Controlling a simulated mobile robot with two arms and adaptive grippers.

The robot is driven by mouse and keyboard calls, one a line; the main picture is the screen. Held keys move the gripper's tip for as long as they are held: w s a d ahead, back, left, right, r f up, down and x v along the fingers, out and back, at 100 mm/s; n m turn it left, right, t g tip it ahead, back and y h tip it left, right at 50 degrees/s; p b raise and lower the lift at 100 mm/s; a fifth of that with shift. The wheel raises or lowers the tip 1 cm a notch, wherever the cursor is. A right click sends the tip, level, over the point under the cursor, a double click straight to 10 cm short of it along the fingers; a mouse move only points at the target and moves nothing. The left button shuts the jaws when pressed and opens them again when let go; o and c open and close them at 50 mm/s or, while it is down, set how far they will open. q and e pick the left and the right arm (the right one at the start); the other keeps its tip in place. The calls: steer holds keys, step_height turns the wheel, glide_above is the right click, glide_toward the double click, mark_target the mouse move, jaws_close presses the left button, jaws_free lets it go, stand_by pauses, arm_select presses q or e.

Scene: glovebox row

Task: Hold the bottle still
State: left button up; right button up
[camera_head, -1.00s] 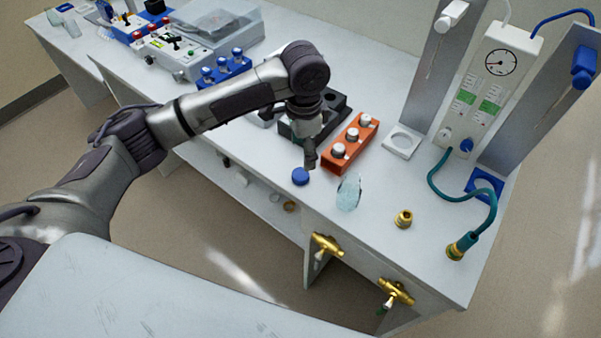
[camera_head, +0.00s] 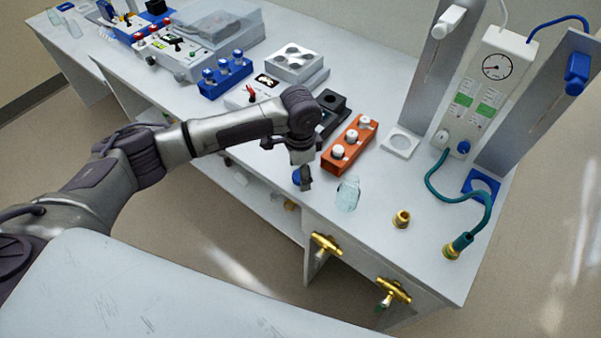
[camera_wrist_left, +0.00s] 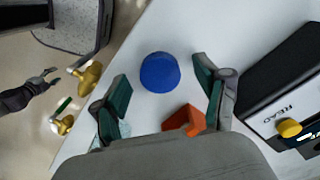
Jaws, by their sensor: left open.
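My left gripper (camera_head: 303,180) is low over the front edge of the bench, open and empty. A round blue piece (camera_head: 296,177), like a lid, is partly hidden by it. In the left wrist view the blue piece (camera_wrist_left: 160,72) shows between the spread fingers of the left gripper (camera_wrist_left: 160,80), with a gap on each side. A clear bottle-like vessel (camera_head: 348,194) stands on the bench just right of the gripper, apart from it. In the left wrist view a dark gripper (camera_wrist_left: 42,82), seemingly my right one, hangs over the floor, too small to judge.
An orange rack (camera_head: 349,145) with white-capped vials stands behind the clear vessel. A brass fitting (camera_head: 401,219) and a teal hose (camera_head: 434,184) lie to the right. Brass valves (camera_head: 326,245) stick out of the bench front. Bench top between vessel and fitting is clear.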

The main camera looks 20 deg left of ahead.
arm_select(q)
steer(key=shift+f, duration=0.2)
steer(key=c, duration=0.8)
steer(key=shift+c, duration=0.2)
steer(key=shift+r, duration=0.1)
